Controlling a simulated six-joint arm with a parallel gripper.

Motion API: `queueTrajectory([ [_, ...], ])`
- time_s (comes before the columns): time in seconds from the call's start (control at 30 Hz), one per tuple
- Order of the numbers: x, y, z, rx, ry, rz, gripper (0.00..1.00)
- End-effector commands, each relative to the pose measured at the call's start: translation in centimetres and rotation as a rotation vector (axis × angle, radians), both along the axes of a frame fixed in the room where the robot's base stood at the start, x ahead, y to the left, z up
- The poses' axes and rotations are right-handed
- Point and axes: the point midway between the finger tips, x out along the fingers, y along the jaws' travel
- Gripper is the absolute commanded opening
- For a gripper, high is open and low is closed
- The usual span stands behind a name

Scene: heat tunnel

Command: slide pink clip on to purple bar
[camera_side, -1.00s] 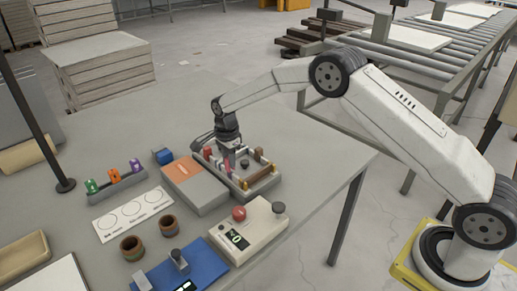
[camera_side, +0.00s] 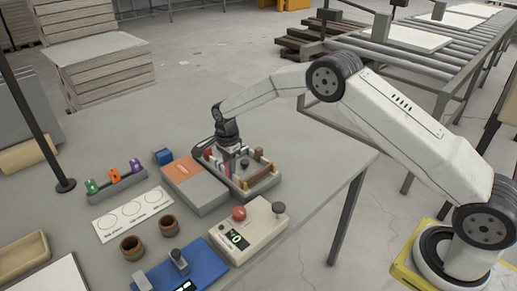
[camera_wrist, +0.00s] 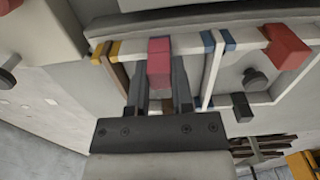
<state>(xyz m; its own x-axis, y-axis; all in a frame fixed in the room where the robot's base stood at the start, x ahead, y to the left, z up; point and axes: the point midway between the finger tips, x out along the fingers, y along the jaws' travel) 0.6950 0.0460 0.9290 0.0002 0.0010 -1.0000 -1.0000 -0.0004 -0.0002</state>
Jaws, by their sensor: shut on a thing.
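A pink clip (camera_wrist: 160,62) is between the fingers of my gripper (camera_wrist: 160,85) in the wrist view. The gripper is shut on it. In the side view my gripper (camera_side: 229,148) points down over the far left part of a grey tray (camera_side: 262,187) holding upright bars and coloured pieces. In the wrist view the clip is at the tray's pale rail, and I cannot tell whether it touches it. A small purple piece (camera_side: 135,165) stands in a rack at the left.
Beside the tray is a grey box with an orange top (camera_side: 183,170). A control box with a red button (camera_side: 239,213) stands in front. The table behind the tray is clear.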

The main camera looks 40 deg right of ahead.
Motion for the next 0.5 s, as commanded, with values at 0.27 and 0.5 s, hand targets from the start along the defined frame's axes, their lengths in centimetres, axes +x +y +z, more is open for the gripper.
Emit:
queueTrajectory([
  [0.27, 0.0, 0.0, -0.51, 0.0, 0.0, 0.0, 0.0],
  [0.5, -0.01, 0.0, -0.96, 0.0, 0.001, 0.0, 0.0],
])
